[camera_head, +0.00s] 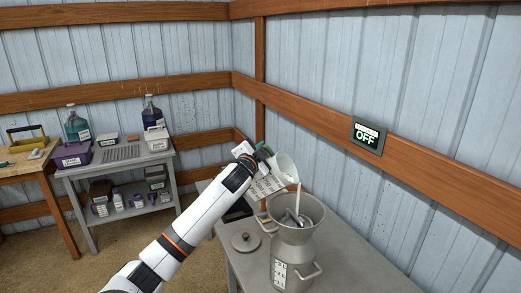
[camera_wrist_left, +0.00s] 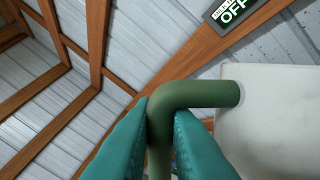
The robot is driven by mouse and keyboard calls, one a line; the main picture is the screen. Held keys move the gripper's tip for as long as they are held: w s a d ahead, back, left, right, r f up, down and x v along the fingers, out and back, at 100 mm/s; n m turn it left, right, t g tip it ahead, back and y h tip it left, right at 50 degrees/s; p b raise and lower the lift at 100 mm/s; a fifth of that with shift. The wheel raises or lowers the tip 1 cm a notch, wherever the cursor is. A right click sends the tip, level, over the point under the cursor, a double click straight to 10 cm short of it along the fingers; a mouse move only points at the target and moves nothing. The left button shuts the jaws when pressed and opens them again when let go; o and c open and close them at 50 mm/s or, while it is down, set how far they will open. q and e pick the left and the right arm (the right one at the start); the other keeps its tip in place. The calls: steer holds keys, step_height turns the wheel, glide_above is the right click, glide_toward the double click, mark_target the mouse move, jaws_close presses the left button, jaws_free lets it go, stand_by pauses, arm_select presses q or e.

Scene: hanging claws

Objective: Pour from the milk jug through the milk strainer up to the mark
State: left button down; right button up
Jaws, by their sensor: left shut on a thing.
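The milk jug (camera_head: 286,167) is a pale vessel with a green handle, tilted over the milk strainer (camera_head: 303,208). A thin white stream runs from the jug into the strainer. The strainer is a wide grey funnel seated on top of a metal milk can (camera_head: 290,262) with side handles and a white label. My left gripper (camera_head: 262,153) is shut on the jug's green handle. The left wrist view shows its teal fingers (camera_wrist_left: 160,125) on both sides of the handle (camera_wrist_left: 195,94), with the jug's pale wall (camera_wrist_left: 270,125) at right. I cannot make out the mark. My right gripper is out of view.
The can stands on a grey table (camera_head: 340,260) beside a round lid (camera_head: 245,242) and a dark flat item (camera_head: 238,211). A wall display (camera_head: 368,136) reads OFF. A cart (camera_head: 120,160) with bottles and boxes stands at back left. The table's right side is bare.

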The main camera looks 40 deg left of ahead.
arm_select(q)
steer(key=shift+w+d+m+p, duration=0.2)
steer(key=shift+d+m+p, duration=0.15)
steer(key=shift+d+m, duration=0.2)
steer(key=shift+w+d+m+p, duration=0.2)
steer(key=shift+d+m+p, duration=0.15)
steer(key=shift+m, duration=0.2)
stand_by(2.1)
